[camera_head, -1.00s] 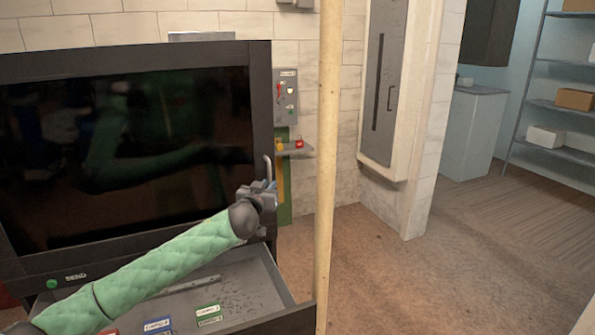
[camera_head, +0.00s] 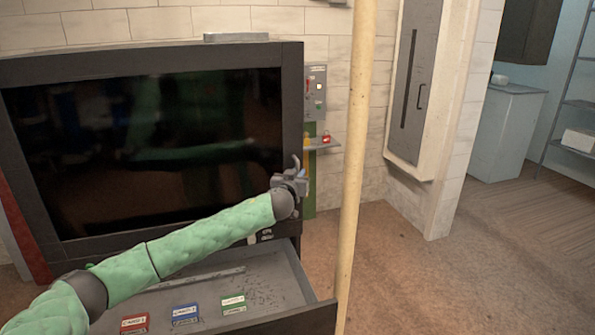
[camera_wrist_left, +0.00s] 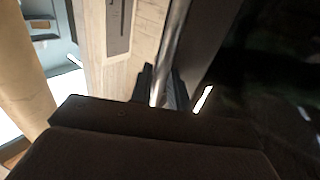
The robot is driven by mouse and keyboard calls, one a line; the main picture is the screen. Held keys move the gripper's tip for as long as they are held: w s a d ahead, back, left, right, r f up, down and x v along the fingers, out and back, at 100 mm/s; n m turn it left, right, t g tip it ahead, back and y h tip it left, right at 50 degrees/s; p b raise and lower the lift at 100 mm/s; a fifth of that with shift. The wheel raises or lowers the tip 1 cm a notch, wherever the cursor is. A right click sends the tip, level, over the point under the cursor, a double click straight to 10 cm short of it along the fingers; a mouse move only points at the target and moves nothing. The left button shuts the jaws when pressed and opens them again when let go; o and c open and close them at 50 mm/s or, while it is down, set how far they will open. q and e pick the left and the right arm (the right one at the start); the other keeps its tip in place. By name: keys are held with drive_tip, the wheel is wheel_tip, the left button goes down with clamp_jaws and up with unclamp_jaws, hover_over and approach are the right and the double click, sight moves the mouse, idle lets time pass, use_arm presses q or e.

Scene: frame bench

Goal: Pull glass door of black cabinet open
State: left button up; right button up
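The black cabinet (camera_head: 150,57) stands at the left of the head view with its large dark glass door (camera_head: 150,140). The door looks closed or nearly so; I cannot tell if there is a gap. A pale upright handle (camera_head: 297,162) is at the door's right edge. My left gripper (camera_head: 299,180) is at this handle. In the left wrist view, the bar of the handle (camera_wrist_left: 174,45) runs between the fingers of the left gripper (camera_wrist_left: 160,92), which look shut on it. My right gripper is not in view.
An open drawer (camera_head: 265,285) below the door holds red, blue and green boxes. A cream pole (camera_head: 352,180) stands close to the right of the gripper. A switch panel (camera_head: 315,92) and small shelf are on the wall behind. Floor at right is clear.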

use_arm(q)
drive_tip(key=shift+w, duration=0.25)
drive_tip(key=shift+s, duration=0.1)
clamp_jaws()
